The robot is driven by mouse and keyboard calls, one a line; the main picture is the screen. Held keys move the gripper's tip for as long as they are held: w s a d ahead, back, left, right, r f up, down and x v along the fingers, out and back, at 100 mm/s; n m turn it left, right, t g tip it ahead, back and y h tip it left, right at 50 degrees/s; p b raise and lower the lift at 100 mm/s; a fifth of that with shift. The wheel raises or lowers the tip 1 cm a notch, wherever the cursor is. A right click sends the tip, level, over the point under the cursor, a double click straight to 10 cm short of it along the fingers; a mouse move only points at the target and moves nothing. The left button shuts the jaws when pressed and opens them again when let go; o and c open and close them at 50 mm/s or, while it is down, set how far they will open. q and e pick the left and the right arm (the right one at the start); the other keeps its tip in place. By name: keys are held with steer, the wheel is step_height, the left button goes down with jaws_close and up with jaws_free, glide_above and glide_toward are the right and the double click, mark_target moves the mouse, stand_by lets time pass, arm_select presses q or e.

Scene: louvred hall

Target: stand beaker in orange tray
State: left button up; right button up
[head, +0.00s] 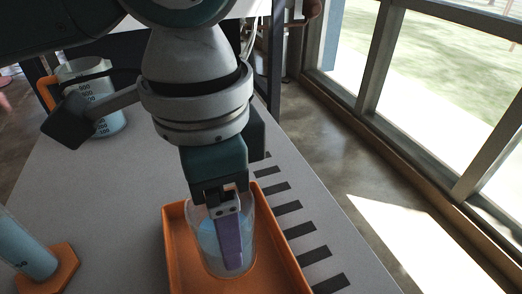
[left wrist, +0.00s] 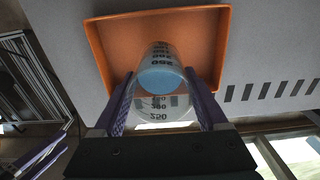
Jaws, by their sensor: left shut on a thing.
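The beaker (head: 208,240) is clear, with graduations and pale blue liquid. My left gripper (head: 230,240) is shut on its wall, one purple finger showing against the glass. The beaker looks upright, over or in the orange tray (head: 178,262); I cannot tell whether its base touches the tray floor. In the left wrist view the beaker (left wrist: 160,82) sits between both fingers (left wrist: 160,112), its far end inside the outline of the tray (left wrist: 112,38). What seems to be my right gripper (left wrist: 38,158) shows small at the lower left of that view, its opening unclear.
A large graduated jug (head: 108,122) with an orange handle stands at the back left of the grey table (head: 110,210). A cylinder (head: 22,248) with an orange base stands at the near left. Black stripes (head: 287,207) run along the right edge. Windows lie beyond.

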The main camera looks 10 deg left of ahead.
arm_select(q)
step_height(320, 180, down, 4)
steer(key=shift+f+b, duration=0.1)
steer(key=shift+b, duration=0.5)
steer(key=o, duration=1.5)
step_height(320, 180, up, 12)
steer(key=p, duration=0.3)
steer(key=shift+p, duration=0.3)
